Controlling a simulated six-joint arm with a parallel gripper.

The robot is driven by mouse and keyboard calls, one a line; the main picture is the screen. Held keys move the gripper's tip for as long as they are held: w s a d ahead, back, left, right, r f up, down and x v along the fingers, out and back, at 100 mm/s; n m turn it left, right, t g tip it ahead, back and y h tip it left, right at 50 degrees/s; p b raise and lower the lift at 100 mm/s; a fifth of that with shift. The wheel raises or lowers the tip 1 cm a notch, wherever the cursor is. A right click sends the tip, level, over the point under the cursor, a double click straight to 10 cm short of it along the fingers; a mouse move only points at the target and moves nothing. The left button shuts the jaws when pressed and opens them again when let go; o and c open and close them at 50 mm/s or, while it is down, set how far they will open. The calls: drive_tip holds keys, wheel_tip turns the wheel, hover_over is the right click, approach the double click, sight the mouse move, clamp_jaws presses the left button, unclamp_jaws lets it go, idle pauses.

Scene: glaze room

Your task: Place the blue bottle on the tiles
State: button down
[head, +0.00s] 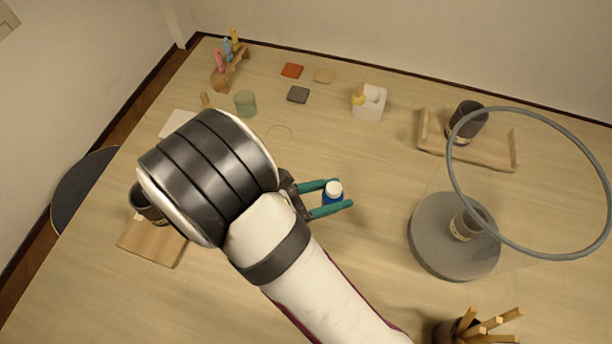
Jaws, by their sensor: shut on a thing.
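The blue bottle (330,200) with a white cap is between the teal fingers of my gripper (339,195), near the middle of the table. My gripper is shut on it, and the bottle looks upright. I cannot tell whether its base touches the table. Small square tiles lie flat at the back, up and left of my gripper: a red tile (292,70), a tan tile (324,76) and a dark grey tile (298,95). Nothing stands on them. They lie apart from each other.
A white block (370,102) holding a yellow-topped item stands right of the tiles. A green cup (245,104) and a wooden rack (232,70) stand left. A grey turntable (426,239) with a cup and a large ring (455,180) are at right. Table between gripper and tiles is mostly clear.

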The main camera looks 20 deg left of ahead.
drive_tip(key=w+a+r+n+t+y, duration=0.15)
drive_tip(key=w+a+n+y, duration=0.3)
drive_tip(key=a, duration=0.45)
drive_tip(key=w+a+r+n+t+y, duration=0.1)
drive_tip(key=w+a+r+n+y, duration=0.3)
drive_tip(key=a, duration=0.6)
drive_tip(key=w+a+r+n+t+y, duration=0.1)
drive_tip(key=w+a+r+n+y, duration=0.1)
drive_tip(key=w+a+n+y, duration=0.55)
drive_tip(key=s+a+f, duration=0.2)
drive_tip(key=a, duration=0.2)
drive_tip(key=s+a+f+m, duration=0.1)
drive_tip(key=s+a+f, duration=0.1)
drive_tip(key=a, duration=0.2)
drive_tip(key=s+a+f+m+h, duration=0.1)
drive_tip(key=s+a+f, duration=0.2)
drive_tip(key=a, duration=0.1)
drive_tip(key=shift+a+g, duration=0.15)
drive_tip(key=shift+g, duration=0.1)
wheel_tip(320, 180, down, 4)
drive_tip(key=shift+a+f, duration=0.1)
drive_tip(key=shift+c, duration=1.6)
unclamp_jaws()
drive_tip(key=shift+f, duration=0.1)
